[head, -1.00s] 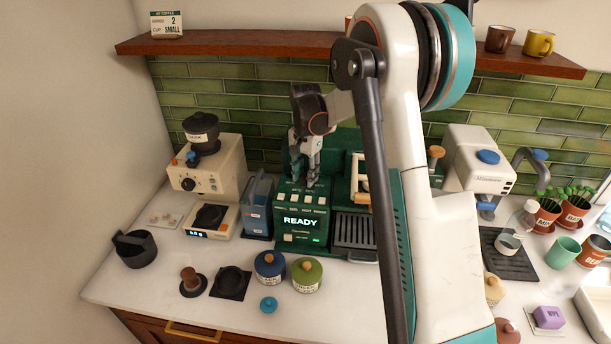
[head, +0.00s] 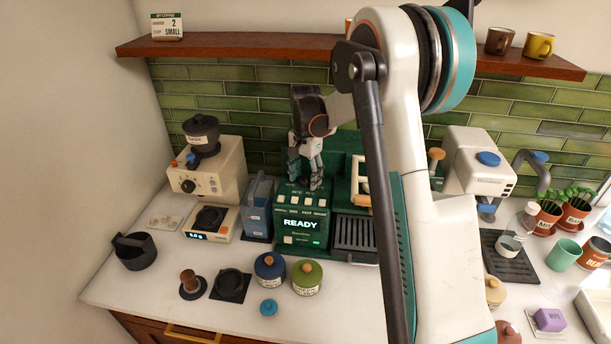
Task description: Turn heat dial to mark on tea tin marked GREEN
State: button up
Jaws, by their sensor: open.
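My gripper (head: 304,182) is open and points down over the top of the dark green machine (head: 288,244). Its fingertips are close to the machine's top panel; I cannot tell whether they touch it. No heat dial can be clearly made out; the fingers cover part of that panel. The machine's front display reads READY. A green tin with a wooden knob (head: 306,278) and a blue tin with a wooden knob (head: 269,270) stand on the counter in front of the machine. Both have pale labels too small to read.
A cream grinder (head: 221,164), a scale (head: 222,232) and a blue jug (head: 259,220) stand left of the machine. A drip tray (head: 354,246) is on its right. A small teal knob (head: 268,307) lies near the front. My arm hides part of the counter.

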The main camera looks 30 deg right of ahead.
aim_at(305, 180)
jog(key=shift+r, duration=0.1)
notch_tip(305, 180, up, 12)
dwell(0.5)
jog(key=s+a+n+t+b, duration=0.25)
jog(key=s+a+b, duration=0.2)
jog(key=s, duration=0.35)
jog(key=s+a+n+t+b, duration=0.1)
jog(key=s+a+n+b, duration=0.35)
jog(key=s, duration=0.45)
jog(key=s+a+f+n+t+b, duration=0.2)
jog(key=s+f+b, duration=0.1)
jog(key=s+f, duration=0.3)
jog(key=s+a+f+n+t+b, duration=0.1)
jog(key=s+a+f+n+b, duration=0.2)
jog(key=s+f, duration=0.4)
jog(key=shift+s+f+t, duration=0.2)
jog(key=shift+s+t, duration=0.15)
jog(key=shift+s, duration=0.7)
